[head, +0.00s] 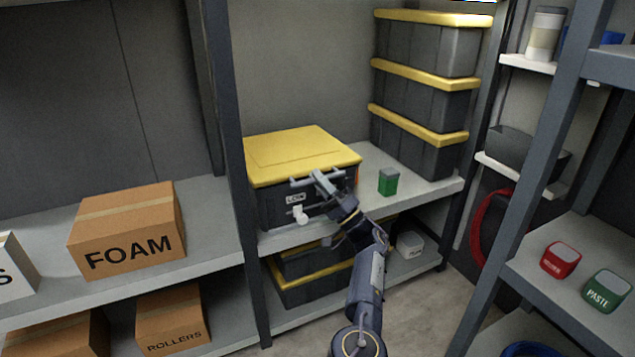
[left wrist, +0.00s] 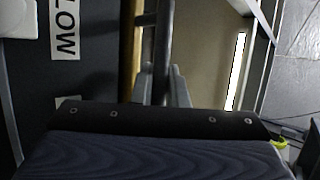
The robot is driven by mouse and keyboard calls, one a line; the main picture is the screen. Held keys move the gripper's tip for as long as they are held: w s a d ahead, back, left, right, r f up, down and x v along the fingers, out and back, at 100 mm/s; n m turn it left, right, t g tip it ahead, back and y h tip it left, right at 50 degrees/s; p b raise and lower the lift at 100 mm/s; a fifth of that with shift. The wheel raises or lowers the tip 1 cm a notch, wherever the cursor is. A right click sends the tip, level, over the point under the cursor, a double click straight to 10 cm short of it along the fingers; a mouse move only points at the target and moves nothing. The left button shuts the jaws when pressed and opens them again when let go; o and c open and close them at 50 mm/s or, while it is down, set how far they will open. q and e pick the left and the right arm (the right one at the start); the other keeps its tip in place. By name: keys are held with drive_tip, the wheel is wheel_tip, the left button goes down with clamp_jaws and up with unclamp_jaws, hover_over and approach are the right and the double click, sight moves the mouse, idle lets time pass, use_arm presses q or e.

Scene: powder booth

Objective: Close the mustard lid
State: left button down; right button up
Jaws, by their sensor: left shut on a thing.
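The mustard lid (head: 300,152) lies across the top of a dark box (head: 278,207) on the middle shelf. I cannot tell whether it sits fully down. A grey bar handle (head: 300,182) runs along the front near the lid's edge; it also shows in the left wrist view (left wrist: 164,40). My left gripper (head: 319,182) is shut on this handle, its fingers on either side of it in the left wrist view (left wrist: 163,85). The gripper hides part of the box front. A white label (left wrist: 65,30) and a white knob (head: 300,214) are on that front. My right gripper is out of view.
A green block (head: 388,182) stands right of the box. Stacked dark bins with yellow lids (head: 430,80) stand behind it. A grey shelf upright (head: 228,150) is close on the left, with a FOAM carton (head: 130,232) beyond. Shelf surface is bare around the green block.

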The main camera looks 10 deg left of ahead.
use_arm(q)
drive_tip(key=shift+a+f, duration=0.15)
drive_tip(key=shift+f, duration=0.4)
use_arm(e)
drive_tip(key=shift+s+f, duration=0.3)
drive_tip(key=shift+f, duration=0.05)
use_arm(q)
drive_tip(key=shift+f, duration=0.1)
drive_tip(key=c, duration=1.4)
unclamp_jaws()
drive_tip(key=shift+c, duration=0.2)
drive_tip(key=p+v, duration=0.1)
drive_tip(key=v, duration=0.7)
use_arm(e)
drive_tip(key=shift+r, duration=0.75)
